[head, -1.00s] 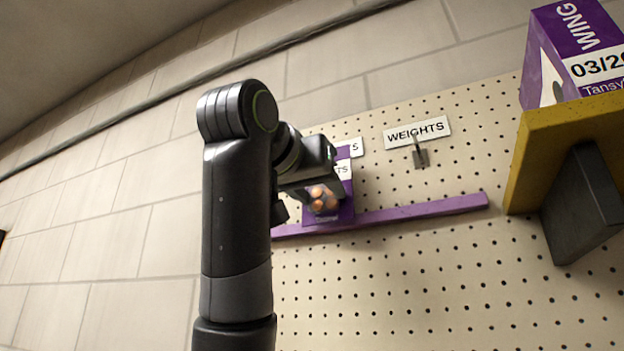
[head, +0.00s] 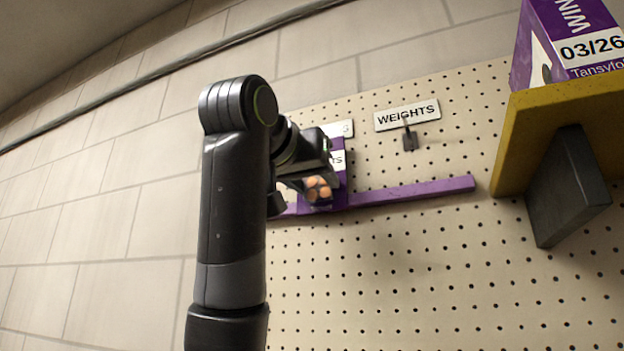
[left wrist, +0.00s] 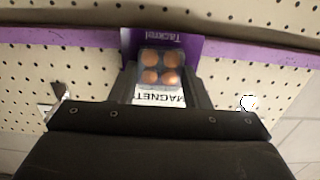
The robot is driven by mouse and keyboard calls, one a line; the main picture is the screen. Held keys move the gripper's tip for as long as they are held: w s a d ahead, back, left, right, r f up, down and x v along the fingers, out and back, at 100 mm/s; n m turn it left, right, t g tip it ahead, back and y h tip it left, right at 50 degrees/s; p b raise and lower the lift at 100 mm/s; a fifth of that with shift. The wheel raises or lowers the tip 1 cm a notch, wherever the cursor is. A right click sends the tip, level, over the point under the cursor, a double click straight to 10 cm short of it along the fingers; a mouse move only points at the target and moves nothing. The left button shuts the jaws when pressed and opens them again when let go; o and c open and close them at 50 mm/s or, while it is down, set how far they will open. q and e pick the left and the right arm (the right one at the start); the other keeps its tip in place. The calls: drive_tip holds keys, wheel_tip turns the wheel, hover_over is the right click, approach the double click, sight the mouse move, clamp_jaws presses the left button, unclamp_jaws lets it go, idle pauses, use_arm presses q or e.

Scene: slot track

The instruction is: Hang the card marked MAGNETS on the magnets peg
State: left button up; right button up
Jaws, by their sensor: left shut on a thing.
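The purple MAGNETS card (head: 341,190) is in front of the pegboard, with a clear pack of round orange-brown pieces on its face. My left gripper (head: 306,172) is shut on it. In the left wrist view the card (left wrist: 190,47) appears upside down between the fingers of the left gripper (left wrist: 160,88), its white label reading MAGNET with the end covered. A partly hidden white sign (head: 344,128) is behind the card, and only its last letter shows. The magnets peg cannot be made out; my gripper and the card cover that area. My right gripper is not in view.
A WEIGHTS sign (head: 407,115) with an empty dark peg (head: 410,142) is right of the card. A purple strip (head: 420,190) runs across the pegboard (head: 400,270) by the card's lower part. A yellow shelf (head: 530,140) with a purple box (head: 575,45) juts out at right.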

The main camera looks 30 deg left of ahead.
use_arm(q)
drive_tip(key=o, duration=0.9)
drive_tip(key=shift+o, duration=0.2)
drive_tip(key=shift+s, duration=0.15)
drive_tip(key=shift+s+f+b, duration=0.1)
drive_tip(key=shift+s+b, duration=0.25)
drive_tip(key=shift+b, duration=0.05)
drive_tip(key=s+d+b, duration=0.1)
drive_tip(key=s+b, duration=0.8)
drive_tip(key=s, duration=0.7)
drive_tip(key=shift+s+r, duration=0.2)
